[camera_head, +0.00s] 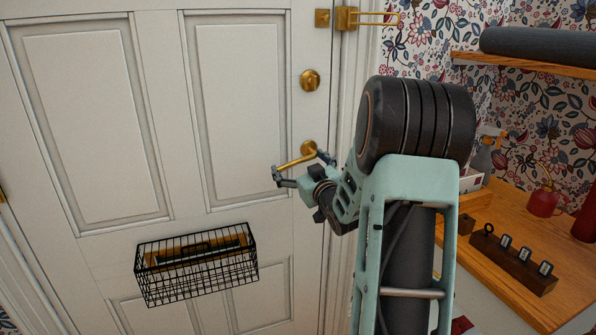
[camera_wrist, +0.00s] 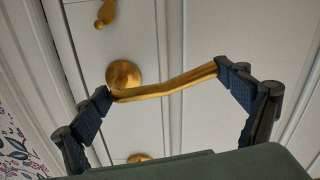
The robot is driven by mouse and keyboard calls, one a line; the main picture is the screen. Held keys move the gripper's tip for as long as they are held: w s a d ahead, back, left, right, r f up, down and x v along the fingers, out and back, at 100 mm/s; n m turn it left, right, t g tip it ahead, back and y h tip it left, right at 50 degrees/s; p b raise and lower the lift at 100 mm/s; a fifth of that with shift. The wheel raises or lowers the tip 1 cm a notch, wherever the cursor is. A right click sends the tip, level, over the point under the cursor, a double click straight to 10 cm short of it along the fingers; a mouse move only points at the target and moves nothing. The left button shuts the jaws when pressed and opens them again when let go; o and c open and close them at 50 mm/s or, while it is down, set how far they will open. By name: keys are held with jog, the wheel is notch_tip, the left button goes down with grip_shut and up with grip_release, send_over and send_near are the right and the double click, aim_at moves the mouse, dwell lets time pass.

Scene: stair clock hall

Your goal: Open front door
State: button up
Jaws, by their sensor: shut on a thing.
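The white panelled front door (camera_head: 158,120) stands in its frame and looks closed. Its brass lever handle (camera_head: 296,158) is near the right edge, below a round brass lock (camera_head: 310,80). My gripper (camera_head: 301,166) is at the lever. In the wrist view, my gripper's fingertips (camera_wrist: 166,82) press on the lever (camera_wrist: 165,88) lengthwise, one near its round base and one at its free end. The lever slopes slightly in the wrist view. A brass swing-bar latch (camera_head: 347,18) sits at the top right, its bar pointing right, away from the door.
A black wire basket (camera_head: 197,276) hangs on the door below the handle. To the right, a wooden counter (camera_head: 540,225) holds a key-hook block (camera_head: 512,262), a red oil can (camera_head: 544,200) and a spray bottle (camera_head: 485,150). A wooden shelf (camera_head: 530,65) with a grey roll is above.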

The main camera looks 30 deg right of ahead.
jog(key=f+n+b, duration=0.1)
jog(key=n+b, duration=0.1)
jog(key=b, duration=0.2)
jog(key=d+f+n+b, duration=0.1)
jog(key=n+b, duration=0.2)
jog(key=shift+f+b, duration=0.15)
jog(key=shift+b, duration=0.25)
jog(key=shift+s, duration=0.1)
